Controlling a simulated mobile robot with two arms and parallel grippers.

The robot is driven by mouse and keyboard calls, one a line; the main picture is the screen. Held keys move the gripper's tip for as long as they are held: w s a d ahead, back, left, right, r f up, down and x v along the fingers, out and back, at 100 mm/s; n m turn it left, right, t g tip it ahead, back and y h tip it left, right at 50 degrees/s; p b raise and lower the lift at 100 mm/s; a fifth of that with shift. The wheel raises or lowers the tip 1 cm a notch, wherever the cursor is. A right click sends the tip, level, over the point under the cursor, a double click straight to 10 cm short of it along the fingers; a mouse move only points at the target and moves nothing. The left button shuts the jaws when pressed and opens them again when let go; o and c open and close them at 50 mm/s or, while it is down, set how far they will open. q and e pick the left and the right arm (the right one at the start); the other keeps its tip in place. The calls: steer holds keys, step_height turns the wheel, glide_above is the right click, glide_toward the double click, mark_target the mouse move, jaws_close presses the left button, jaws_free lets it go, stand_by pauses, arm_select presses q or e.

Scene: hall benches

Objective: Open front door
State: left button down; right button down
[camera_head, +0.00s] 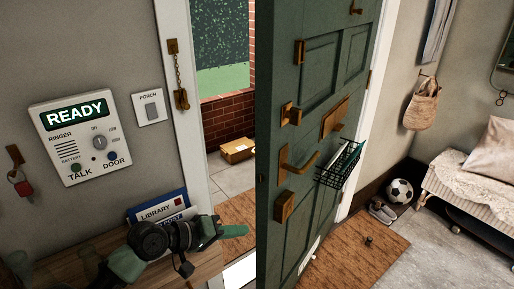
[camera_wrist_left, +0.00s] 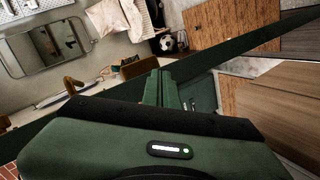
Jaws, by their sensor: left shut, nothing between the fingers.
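The green front door (camera_head: 310,90) stands open, swung into the room. A brass lever handle (camera_head: 296,163) is on its face, with a brass latch (camera_head: 290,115) above and a brass box lock (camera_head: 285,206) below. My left gripper (camera_head: 243,231) is in front of the doorway, left of the door's free edge. It is shut and empty, and its green fingers point right. The fingers also show in the left wrist view (camera_wrist_left: 163,88), closed together, with the door's dark edge behind them. I cannot tell whether they touch the door. My right gripper is not in view.
An intercom panel (camera_head: 80,135) reading READY hangs on the left wall. A parcel (camera_head: 237,150) lies outside. A wire basket (camera_head: 340,165) hangs on the door. A doormat (camera_head: 360,255), shoes and a ball (camera_head: 399,191) are right.

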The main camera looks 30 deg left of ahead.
mark_target(257, 148)
arm_select(q)
steer(key=w+a+r+n+t, duration=0.25)
steer(key=a+r, duration=0.25)
steer(key=r, duration=0.3)
steer(key=w+a+r+n+t, duration=0.25)
steer(key=a+r+n, duration=0.2)
steer(key=r, duration=0.45)
steer(key=shift+t, duration=0.3)
steer(key=w+d+p, duration=0.2)
steer(key=w, duration=0.1)
steer(key=w+d+p, duration=0.2)
steer(key=w, duration=0.1)
steer(key=w+d+p, duration=0.2)
steer(key=w, duration=0.1)
steer(key=shift+d, duration=0.2)
steer(key=shift+f, duration=0.1)
steer(key=shift+p, duration=0.3)
